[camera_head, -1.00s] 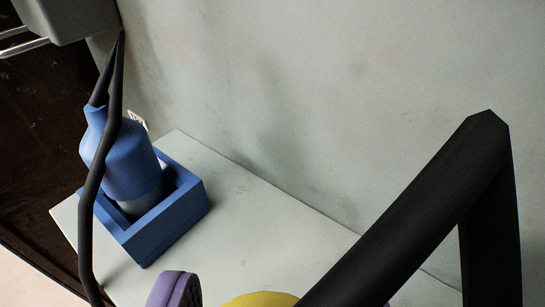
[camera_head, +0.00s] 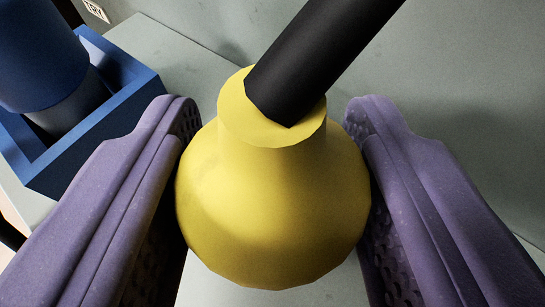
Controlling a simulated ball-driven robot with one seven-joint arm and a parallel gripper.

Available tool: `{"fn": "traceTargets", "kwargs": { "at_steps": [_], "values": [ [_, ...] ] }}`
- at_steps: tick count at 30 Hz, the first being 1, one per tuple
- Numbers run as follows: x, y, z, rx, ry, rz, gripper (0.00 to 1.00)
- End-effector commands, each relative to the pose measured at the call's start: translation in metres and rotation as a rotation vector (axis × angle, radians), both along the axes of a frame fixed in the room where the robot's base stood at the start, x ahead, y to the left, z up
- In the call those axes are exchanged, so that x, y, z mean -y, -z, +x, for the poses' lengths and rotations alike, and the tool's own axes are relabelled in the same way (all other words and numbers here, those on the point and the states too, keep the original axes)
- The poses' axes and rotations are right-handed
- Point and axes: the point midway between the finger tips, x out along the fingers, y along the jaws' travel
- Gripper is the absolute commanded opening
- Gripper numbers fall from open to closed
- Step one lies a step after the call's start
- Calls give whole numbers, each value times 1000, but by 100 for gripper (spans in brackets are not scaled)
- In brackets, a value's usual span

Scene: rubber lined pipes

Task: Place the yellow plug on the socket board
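The yellow plug (camera_head: 273,205) is a rounded, bottle-shaped body with a narrower neck, and a thick black cable (camera_head: 320,55) leaves its top. My gripper (camera_head: 275,190) has two purple fingers with dotted pads, one on each side of the plug. They appear to press on its widest part, so the gripper looks shut on it. The plug hides its own lower end and what lies beneath. A pale grey-green surface (camera_head: 165,60), perhaps the socket board, lies behind. No yellow socket shows.
At the upper left, a blue square open-topped box (camera_head: 105,100) holds a blue plug (camera_head: 35,50) with a grey lower part. A small white label (camera_head: 96,10) with dark letters is on the wall behind it. A plain grey wall (camera_head: 440,60) rises at the back right.

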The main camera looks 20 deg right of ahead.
Motion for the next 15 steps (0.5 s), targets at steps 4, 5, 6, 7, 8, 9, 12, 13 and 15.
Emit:
{"fn": "traceTargets", "kwargs": {
  "at_steps": [4,5,6,7,8,9,12,13,15],
  "values": [
    [0,0,0,0,0,0,75],
    [0,0,0,0,0,0,75],
    [0,0,0,0,0,0,75],
    [0,0,0,0,0,0,75],
    [0,0,0,0,0,0,75],
    [0,0,0,0,0,0,75],
    [0,-1,0,0,0,0,75],
    [0,-2,0,0,0,0,75],
    [-2,-5,-5,-2,-1,0,75]
  ]
}}
